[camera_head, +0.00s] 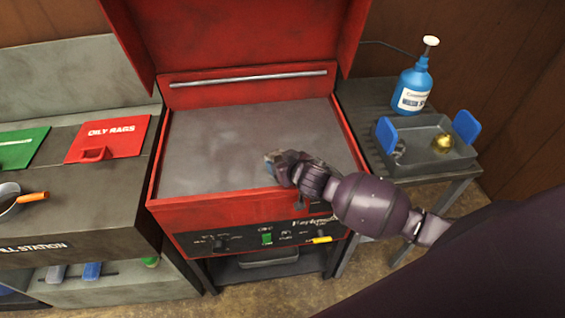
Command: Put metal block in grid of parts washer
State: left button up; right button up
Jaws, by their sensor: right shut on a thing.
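The red parts washer (258,214) stands in the middle with its lid open. Its grey grid surface (230,140) is bare apart from faint stains. My right gripper (274,165) reaches in from the right and is over the front right part of the grid. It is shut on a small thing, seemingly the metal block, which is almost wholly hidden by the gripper. I cannot tell whether the block touches the grid. My left gripper is not in view.
At right, a side table holds a grey tray (428,165) with blue handles, a gold part (442,142) and a small silvery part (399,148). A blue pump bottle (413,85) stands behind. At left are red (110,140) and green lids on a counter.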

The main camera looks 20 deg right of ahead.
jog(key=shift+f, duration=0.2)
jog(key=o, duration=1.2)
jog(key=shift+c, duration=0.2)
jog(key=shift+r, duration=0.2)
jog(key=v, duration=1.2)
jog(key=s+d+f+h, duration=0.1)
jog(key=s+d+f, duration=0.2)
jog(key=s+f, duration=0.9)
jog(key=shift+s+g+h, duration=0.3)
jog(key=shift+s, duration=0.85)
jog(key=shift+d+r, duration=0.1)
